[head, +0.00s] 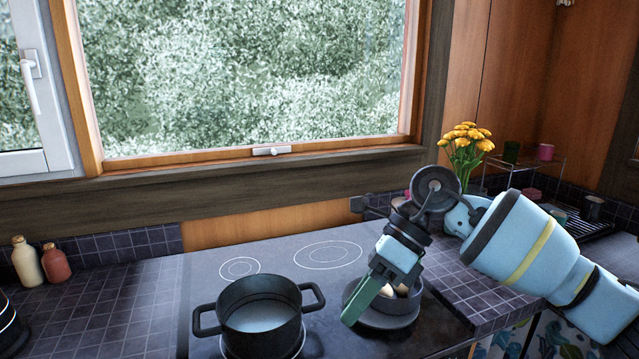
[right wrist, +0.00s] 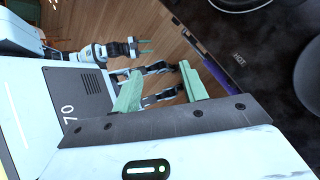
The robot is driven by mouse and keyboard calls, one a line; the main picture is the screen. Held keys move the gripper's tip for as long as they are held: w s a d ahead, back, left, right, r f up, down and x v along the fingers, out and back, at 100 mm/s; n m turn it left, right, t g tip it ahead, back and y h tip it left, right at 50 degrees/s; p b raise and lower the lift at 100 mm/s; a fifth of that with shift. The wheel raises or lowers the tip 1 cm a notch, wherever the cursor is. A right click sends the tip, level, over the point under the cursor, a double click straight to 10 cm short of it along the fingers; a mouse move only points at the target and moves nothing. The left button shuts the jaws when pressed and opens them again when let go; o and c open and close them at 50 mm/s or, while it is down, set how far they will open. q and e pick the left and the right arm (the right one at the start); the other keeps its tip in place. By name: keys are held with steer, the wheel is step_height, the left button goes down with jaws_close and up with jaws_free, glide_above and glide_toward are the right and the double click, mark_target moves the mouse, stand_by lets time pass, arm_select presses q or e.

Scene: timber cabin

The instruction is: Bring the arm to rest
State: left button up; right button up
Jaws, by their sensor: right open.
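My right gripper (head: 362,300) is over the hob, in front of a dark pan (head: 390,319) with pale brown rounded things in it. One green finger shows clearly in the head view; it hides part of the pan. In the right wrist view the right gripper (right wrist: 158,84) has its two green fingers wide apart with nothing between them. My left gripper (right wrist: 147,47) shows small in the right wrist view, over the wooden floor, its thin green fingers apart and empty. The head view does not show it.
A black two-handled pot (head: 262,312) stands on the hob (head: 300,262), left of the pan. Two bottles (head: 40,262) stand at the far left. Yellow flowers (head: 466,146) and a dish rack (head: 585,225) are at the right. The tiled counter (head: 110,300) at left is mostly clear.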

steer(key=s+a+f+m+g+y, duration=0.1)
steer(key=s+a+f+m+y, duration=0.45)
steer(key=a+y, duration=0.5)
steer(key=d+f+m+t+h, duration=0.35)
steer(key=f+m+t, duration=0.3)
steer(key=m, duration=0.45)
steer(key=s+d+f+m+t+h+p, duration=0.1)
steer(key=d+f+m+t+h, duration=0.1)
steer(key=d+f+m+t, duration=0.55)
steer(key=d+f+m+t+h, duration=0.2)
steer(key=f+m+t, duration=0.45)
steer(key=m, duration=0.75)
arm_select(q)
steer(key=shift+w+a+r, duration=0.1)
steer(key=shift+w+r, duration=0.5)
steer(key=shift+r, duration=0.2)
arm_select(e)
steer(key=s+d+f+m+g+h, duration=0.3)
steer(key=s+f, duration=0.5)
steer(key=s, duration=0.4)
steer(key=s+d+f+m+g+h, duration=0.4)
steer(key=s+d+f+m, duration=0.3)
steer(key=s, duration=0.5)
step_height(320, 180, down, 2)
steer(key=shift+d+f+h, duration=0.25)
steer(key=shift+d+h, duration=0.45)
steer(key=shift+d, duration=0.4)
